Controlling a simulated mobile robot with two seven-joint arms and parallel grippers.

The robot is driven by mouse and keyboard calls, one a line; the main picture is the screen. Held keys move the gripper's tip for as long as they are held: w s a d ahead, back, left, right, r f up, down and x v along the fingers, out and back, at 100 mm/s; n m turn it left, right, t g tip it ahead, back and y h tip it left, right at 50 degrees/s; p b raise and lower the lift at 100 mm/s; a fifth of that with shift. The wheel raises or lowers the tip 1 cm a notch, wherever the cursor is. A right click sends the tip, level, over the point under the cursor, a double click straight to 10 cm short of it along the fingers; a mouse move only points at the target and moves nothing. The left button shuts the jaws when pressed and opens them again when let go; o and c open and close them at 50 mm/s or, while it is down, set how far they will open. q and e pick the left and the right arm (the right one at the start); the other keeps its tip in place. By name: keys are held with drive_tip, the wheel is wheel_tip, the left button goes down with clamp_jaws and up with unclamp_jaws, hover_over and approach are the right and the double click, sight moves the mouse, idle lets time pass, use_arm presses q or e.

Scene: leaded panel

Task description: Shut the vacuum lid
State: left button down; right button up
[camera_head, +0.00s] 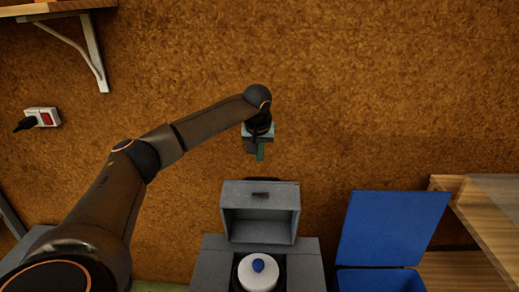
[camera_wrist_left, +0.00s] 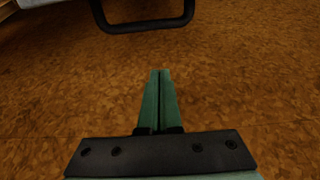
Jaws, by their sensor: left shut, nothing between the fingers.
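The grey vacuum (camera_head: 214,262) stands at the bottom centre of the head view. Its lid (camera_head: 287,193) is tipped up and open, with its hollow inside facing the camera. A white round part with a blue knob (camera_head: 258,275) shows in the opening below. My left gripper (camera_head: 260,153), with green fingers, is above the lid in the picture, apart from it and in front of the brown wall. In the left wrist view the fingers (camera_wrist_left: 160,80) are shut with nothing between them. A dark handle bar (camera_wrist_left: 148,26) crosses the top there, clear of the fingertips. My right gripper is not in view.
A blue bin (camera_head: 392,230) with its lid raised stands to the right of the vacuum. Wooden shelving (camera_head: 480,215) is at the far right. A shelf bracket (camera_head: 92,50) and a wall socket (camera_head: 42,118) are at left.

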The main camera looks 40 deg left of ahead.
use_arm(q)
drive_tip(key=f, duration=0.1)
drive_tip(key=s+d+f, duration=0.1)
drive_tip(key=s+d+f+b, duration=0.1)
drive_tip(key=shift+f, duration=0.1)
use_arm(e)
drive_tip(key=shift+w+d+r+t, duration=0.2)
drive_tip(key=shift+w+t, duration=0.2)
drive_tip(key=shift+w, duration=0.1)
use_arm(q)
drive_tip(key=shift+a, duration=0.1)
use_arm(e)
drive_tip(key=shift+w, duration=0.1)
use_arm(q)
drive_tip(key=shift+s, duration=0.1)
